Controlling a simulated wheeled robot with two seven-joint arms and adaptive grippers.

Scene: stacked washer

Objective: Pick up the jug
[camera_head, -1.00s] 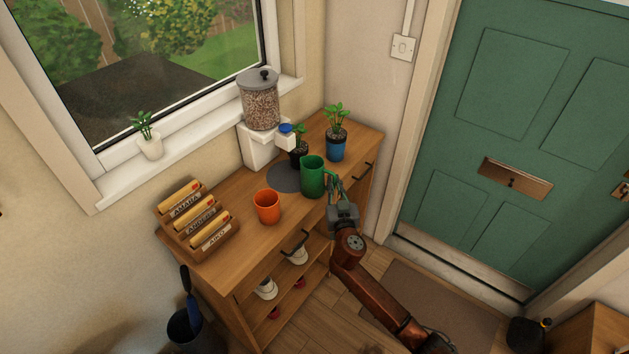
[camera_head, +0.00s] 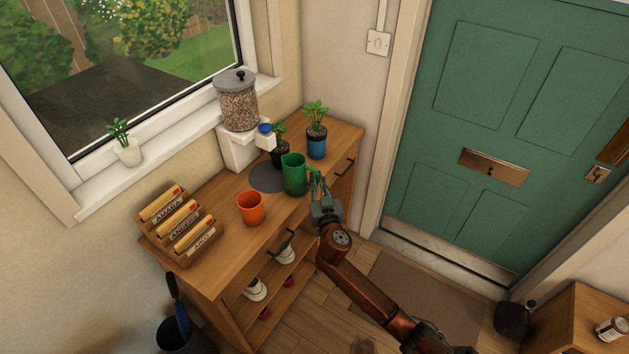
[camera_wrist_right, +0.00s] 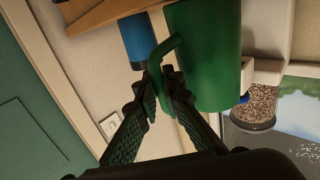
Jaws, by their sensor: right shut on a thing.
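The green jug (camera_head: 294,175) stands upright at the front right part of the wooden cabinet top, partly over a dark round mat (camera_head: 266,178). My right gripper (camera_head: 316,186) reaches it from the front right and is shut on its handle. In the right wrist view the jug (camera_wrist_right: 208,55) fills the upper middle, and the fingers (camera_wrist_right: 165,85) sit on either side of its handle (camera_wrist_right: 165,50). I cannot tell whether the jug's base touches the surface. My left gripper is not in view.
An orange cup (camera_head: 250,208) stands left of the jug. A seed dispenser (camera_head: 238,105) is behind it. A plant in a blue pot (camera_head: 316,144) and one in a dark pot (camera_head: 279,152) stand close behind. A letter rack (camera_head: 180,225) is at the left end.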

